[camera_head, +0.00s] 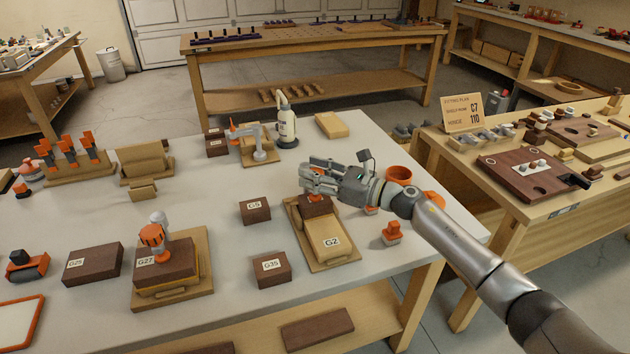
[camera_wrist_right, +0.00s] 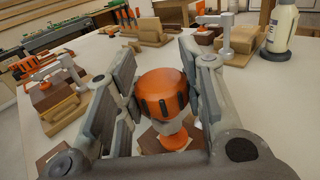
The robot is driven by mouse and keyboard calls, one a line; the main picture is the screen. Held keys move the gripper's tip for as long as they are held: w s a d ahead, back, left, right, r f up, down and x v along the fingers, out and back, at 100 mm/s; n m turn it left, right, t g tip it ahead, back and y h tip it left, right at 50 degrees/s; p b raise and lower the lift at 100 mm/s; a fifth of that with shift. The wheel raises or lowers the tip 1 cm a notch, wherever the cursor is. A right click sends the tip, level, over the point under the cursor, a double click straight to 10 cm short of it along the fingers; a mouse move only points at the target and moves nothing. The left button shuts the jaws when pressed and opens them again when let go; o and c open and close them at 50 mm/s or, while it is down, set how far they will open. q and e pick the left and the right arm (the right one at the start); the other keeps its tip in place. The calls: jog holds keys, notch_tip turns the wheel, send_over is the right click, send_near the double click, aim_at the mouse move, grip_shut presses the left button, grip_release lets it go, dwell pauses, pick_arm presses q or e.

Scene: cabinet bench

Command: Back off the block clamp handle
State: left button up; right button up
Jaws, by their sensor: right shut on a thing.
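My right gripper (camera_head: 312,182) is over the wooden fixture (camera_head: 343,262) that carries the block marked G2 (camera_head: 331,241) and a dark block (camera_head: 315,206). In the right wrist view its two fingers stand on either side of an orange clamp handle (camera_wrist_right: 160,92), shut on it. A smaller orange part (camera_wrist_right: 175,138) shows below the handle. In the head view the gripper hides this handle. A second clamp with an orange handle (camera_head: 152,236) stands upright on the block marked G27 (camera_head: 180,262). My left gripper is not in view.
Dark blocks G5 (camera_head: 255,211) and G35 (camera_head: 271,269) lie left of the fixture. An orange knob part (camera_head: 392,233) and an orange bowl (camera_head: 399,174) are at its right. A white bottle (camera_head: 287,125) stands behind. The white tabletop (camera_head: 215,205) is clear between G27 and G5.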

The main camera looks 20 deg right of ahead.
dwell(0.4)
jog(key=o, duration=1)
jog(key=v, duration=1.2)
jog(key=shift+r, duration=0.1)
jog(key=shift+w, duration=0.1)
